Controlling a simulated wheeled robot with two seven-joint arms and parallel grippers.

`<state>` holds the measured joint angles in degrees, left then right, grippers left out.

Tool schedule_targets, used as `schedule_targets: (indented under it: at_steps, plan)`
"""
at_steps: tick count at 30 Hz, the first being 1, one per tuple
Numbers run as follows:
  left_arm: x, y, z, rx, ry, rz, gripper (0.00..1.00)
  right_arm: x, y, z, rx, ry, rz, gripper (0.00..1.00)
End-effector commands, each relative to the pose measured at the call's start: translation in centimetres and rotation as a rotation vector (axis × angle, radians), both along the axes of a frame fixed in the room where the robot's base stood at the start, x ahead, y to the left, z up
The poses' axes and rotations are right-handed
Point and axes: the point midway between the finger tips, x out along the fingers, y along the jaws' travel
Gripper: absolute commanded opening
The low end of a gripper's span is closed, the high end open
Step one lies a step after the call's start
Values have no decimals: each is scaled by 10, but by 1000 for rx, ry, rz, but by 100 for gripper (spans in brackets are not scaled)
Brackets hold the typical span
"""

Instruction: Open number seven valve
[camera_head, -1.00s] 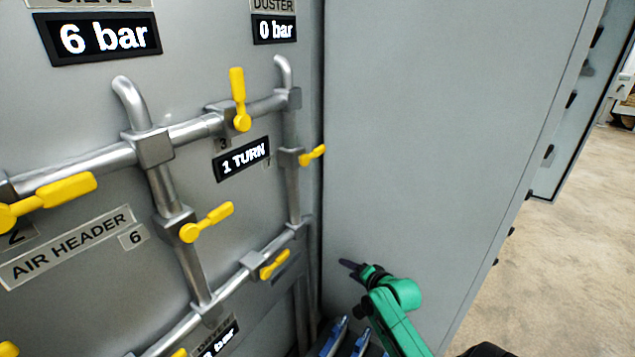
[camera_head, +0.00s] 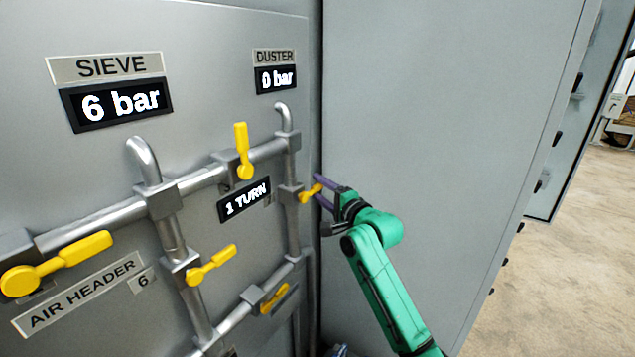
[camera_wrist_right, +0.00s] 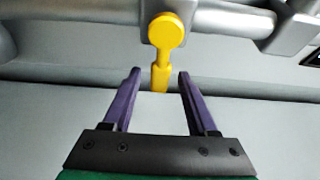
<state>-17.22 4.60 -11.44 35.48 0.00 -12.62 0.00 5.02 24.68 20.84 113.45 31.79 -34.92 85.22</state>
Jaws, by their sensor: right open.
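The number seven valve has a small yellow handle (camera_head: 311,193) on the right vertical pipe, below the DUSTER display. The handle sits across the pipe, tilted up to the right. My right gripper (camera_head: 320,190) is open, its purple fingers around or just beside the handle's free end; the head view does not settle which. In the right wrist view the yellow handle (camera_wrist_right: 162,55) points between the two open fingers of the gripper (camera_wrist_right: 157,75), with space on both sides. The seven label is mostly hidden. My left gripper is out of view.
The DUSTER display (camera_head: 276,79) reads 0 bar. A grey cabinet wall (camera_head: 430,110) stands right of the panel. Floor is open at far right.

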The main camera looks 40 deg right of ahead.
Motion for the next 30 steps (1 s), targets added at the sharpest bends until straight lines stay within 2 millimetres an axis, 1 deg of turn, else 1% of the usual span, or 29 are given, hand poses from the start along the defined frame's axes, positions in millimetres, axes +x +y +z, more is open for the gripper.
schedule_targets:
  at_steps: [1, 3, 11, 12, 14, 15, 16, 30]
  plan:
    - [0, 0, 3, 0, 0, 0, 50, 7, -1, 2, 0, 0, 0, 59]
    - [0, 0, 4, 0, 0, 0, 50, 12, -1, 1, -1, 0, 0, 59]
    - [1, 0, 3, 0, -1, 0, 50, 15, -1, -1, -2, 0, 0, 59]
    - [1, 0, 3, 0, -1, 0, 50, 14, -1, -1, -2, 0, 0, 43]
    - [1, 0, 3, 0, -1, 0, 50, 14, -1, -1, -2, 1, 0, 20]
    - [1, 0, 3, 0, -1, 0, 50, 14, -1, -1, -2, 1, 0, 5]
    - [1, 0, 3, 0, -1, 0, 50, 14, -1, -1, -2, 1, 0, 0]
    - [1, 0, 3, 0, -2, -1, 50, 14, -1, -1, -2, 1, 0, 0]
